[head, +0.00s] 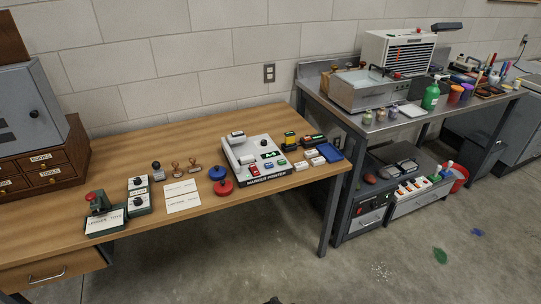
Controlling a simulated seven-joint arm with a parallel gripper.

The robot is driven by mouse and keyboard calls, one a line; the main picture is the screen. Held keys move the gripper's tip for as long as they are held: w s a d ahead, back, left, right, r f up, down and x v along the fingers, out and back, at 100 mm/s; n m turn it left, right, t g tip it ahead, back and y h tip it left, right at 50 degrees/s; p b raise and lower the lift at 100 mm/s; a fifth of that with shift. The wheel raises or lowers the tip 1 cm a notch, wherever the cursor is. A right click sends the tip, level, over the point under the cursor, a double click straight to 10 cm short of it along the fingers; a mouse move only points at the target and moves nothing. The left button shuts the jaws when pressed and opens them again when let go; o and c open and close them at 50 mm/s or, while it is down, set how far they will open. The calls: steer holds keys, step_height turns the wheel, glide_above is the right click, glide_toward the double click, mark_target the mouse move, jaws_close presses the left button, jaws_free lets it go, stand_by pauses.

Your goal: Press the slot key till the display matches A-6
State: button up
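The marker printer (237,152) is a pale box with a dark front strip lettered "MARKER PRINTER". It stands on the right part of the wooden table. A small dark display (270,154) with bright marks is on its sloping top; the characters are too small to read. A red key (254,170) and small blue and green keys sit below the display. Which one is the slot key cannot be read. My gripper does not show clearly; only a small dark shape is at the bottom edge, and I cannot tell what it is.
Small stamp blocks and a blue tray (330,152) sit to the right. A wooden drawer cabinet (45,170) fills the left end.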

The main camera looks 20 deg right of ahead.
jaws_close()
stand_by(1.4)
